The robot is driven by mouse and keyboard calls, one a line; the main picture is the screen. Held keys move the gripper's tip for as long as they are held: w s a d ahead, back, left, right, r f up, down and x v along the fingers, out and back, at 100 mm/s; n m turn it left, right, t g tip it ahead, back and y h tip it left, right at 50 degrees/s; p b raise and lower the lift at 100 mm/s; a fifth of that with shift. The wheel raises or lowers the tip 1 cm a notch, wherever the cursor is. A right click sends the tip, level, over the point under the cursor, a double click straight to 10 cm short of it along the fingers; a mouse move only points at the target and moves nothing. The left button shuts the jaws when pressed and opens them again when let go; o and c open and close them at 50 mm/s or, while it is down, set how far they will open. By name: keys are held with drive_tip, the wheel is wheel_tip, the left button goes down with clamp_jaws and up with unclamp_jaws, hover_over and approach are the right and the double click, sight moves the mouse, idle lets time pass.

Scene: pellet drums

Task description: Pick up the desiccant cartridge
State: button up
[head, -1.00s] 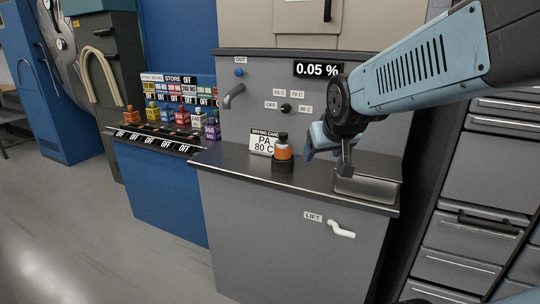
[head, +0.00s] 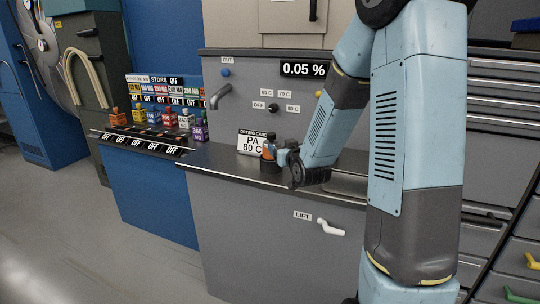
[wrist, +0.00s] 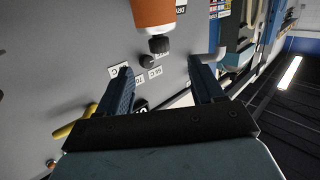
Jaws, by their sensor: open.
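The desiccant cartridge, which I take to be the orange cylinder with a dark cap (head: 269,150), stands upright in a dark holder (head: 270,165) on the grey counter, beside the "PA 80 C" card. My gripper (head: 284,153) is level with it and close on its right, partly covering it. In the wrist view the orange body (wrist: 152,14) is at the top, cut by the frame edge, its dark cap (wrist: 159,44) toward me. The two fingers of my gripper (wrist: 160,68) are open with nothing between them; the cartridge lies just beyond the tips.
The card (head: 252,143) stands left of the holder. A tap (head: 220,96) and knob (head: 273,107) stick out of the grey panel behind. Several coloured bottles (head: 168,117) stand on the blue store at left. A white lift handle (head: 331,228) is on the counter front.

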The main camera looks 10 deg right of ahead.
sight(270, 135)
drive_tip(key=shift+m+t, duration=0.3)
drive_tip(key=shift+t, duration=0.4)
drive_tip(key=w, duration=0.9)
drive_tip(key=w+a+f, duration=0.1)
drive_tip(key=w, duration=0.4)
drive_tip(key=shift+w+f, duration=0.1)
drive_tip(key=shift+w, duration=0.2)
drive_tip(key=shift+d, duration=0.1)
clamp_jaws()
